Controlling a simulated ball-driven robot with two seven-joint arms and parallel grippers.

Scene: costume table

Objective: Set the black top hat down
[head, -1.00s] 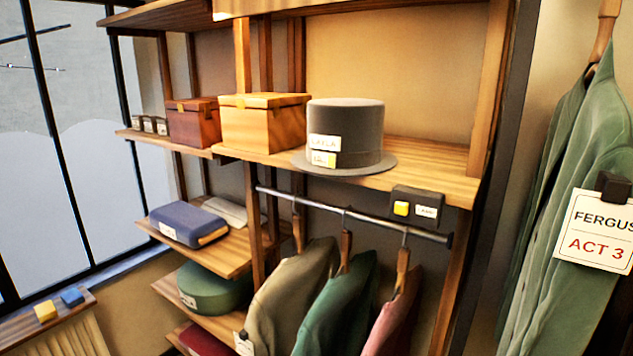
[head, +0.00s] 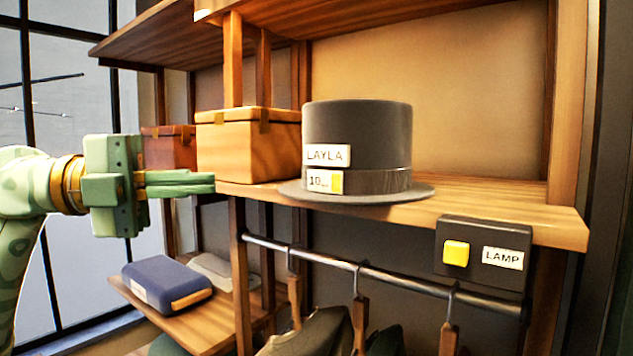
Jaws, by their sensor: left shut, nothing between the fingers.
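The black top hat (head: 358,135) stands upright on the wooden shelf (head: 500,205), its brim a little over the shelf's front edge. It carries a label reading LAYLA and a smaller tag with a yellow patch. My left gripper (head: 212,183) comes in from the left, shut and empty. It is left of the hat and apart from it in the picture, in front of the wooden boxes. My right gripper is not in view.
A light wooden box (head: 250,145) stands close left of the hat, with a dark red box (head: 168,147) beyond it. A black LAMP switch box (head: 483,254) is at the shelf's front edge. Below are a clothes rail (head: 390,278) and a blue case (head: 166,284). The shelf right of the hat is bare.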

